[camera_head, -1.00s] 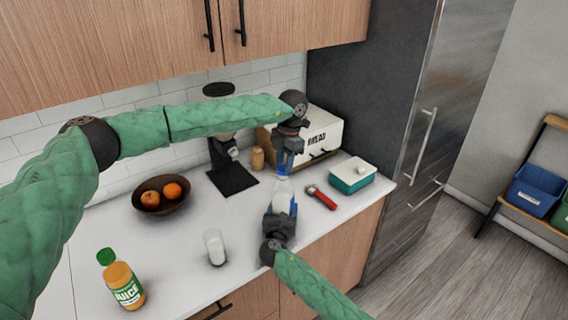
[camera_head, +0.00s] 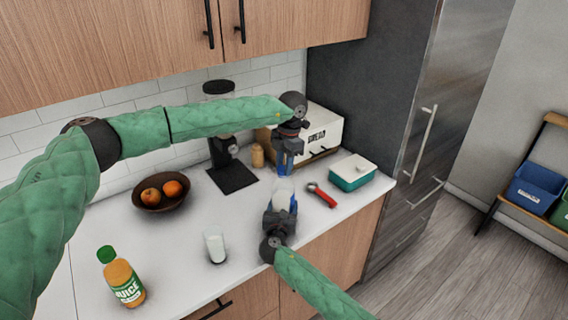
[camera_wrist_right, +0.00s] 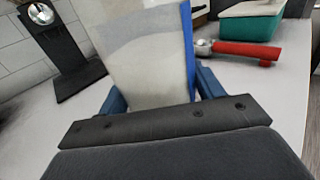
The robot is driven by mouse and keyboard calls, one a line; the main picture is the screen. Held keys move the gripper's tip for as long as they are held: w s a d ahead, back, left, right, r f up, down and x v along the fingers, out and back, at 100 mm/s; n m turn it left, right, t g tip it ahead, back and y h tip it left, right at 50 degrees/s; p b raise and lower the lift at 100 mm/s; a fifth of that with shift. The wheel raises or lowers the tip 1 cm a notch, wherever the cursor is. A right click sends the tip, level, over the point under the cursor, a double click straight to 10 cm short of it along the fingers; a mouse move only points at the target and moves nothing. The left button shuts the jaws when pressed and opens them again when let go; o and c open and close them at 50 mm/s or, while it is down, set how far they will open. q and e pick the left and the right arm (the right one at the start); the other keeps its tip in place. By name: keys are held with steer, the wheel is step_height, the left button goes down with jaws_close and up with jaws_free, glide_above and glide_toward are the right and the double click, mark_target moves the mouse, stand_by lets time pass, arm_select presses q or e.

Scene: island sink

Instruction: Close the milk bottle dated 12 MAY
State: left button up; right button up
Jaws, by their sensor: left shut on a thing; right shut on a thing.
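A pale milk bottle (camera_head: 284,188) with a blue part stands above the counter's right section, held between the blue fingers of my right gripper (camera_head: 281,202). In the right wrist view the bottle's whitish side with a blue edge (camera_wrist_right: 140,55) fills the space between my right fingers. No date is readable. My left gripper (camera_head: 289,163) points down right above the bottle's top, its fingers close together. It appears shut on the bottle's cap, but the fingers hide it. I cannot tell whether cap and bottle neck touch.
A red-handled tool (camera_head: 322,195) and a teal container (camera_head: 353,172) lie to the right. A bread box (camera_head: 316,133) and coffee grinder (camera_head: 228,150) stand behind.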

arm_select(q)
steer(key=m, duration=0.4)
steer(key=shift+t, duration=0.3)
steer(key=m, duration=0.4)
steer(key=shift+s+m+t, duration=0.1)
steer(key=shift+m+t, duration=0.2)
steer(key=shift+m, duration=0.1)
steer(key=m, duration=0.4)
steer(key=shift+t, duration=0.4)
steer(key=m, duration=0.4)
steer(key=shift+s+a+m, duration=0.1)
steer(key=shift+m, duration=0.2)
steer(key=m, duration=0.4)
steer(key=shift+a+t+h, duration=0.1)
steer(key=shift+t+h, duration=0.3)
steer(key=m, duration=0.5)
steer(key=shift+a+m+h, duration=0.1)
steer(key=shift+m+h, duration=0.2)
steer(key=shift+h, duration=0.1)
steer(key=m, duration=0.3)
steer(key=shift+m+h, duration=0.3)
steer(key=shift+m, duration=0.1)
steer(key=m, duration=0.5)
steer(key=shift+g+h, duration=0.3)
steer(key=shift+g, duration=0.1)
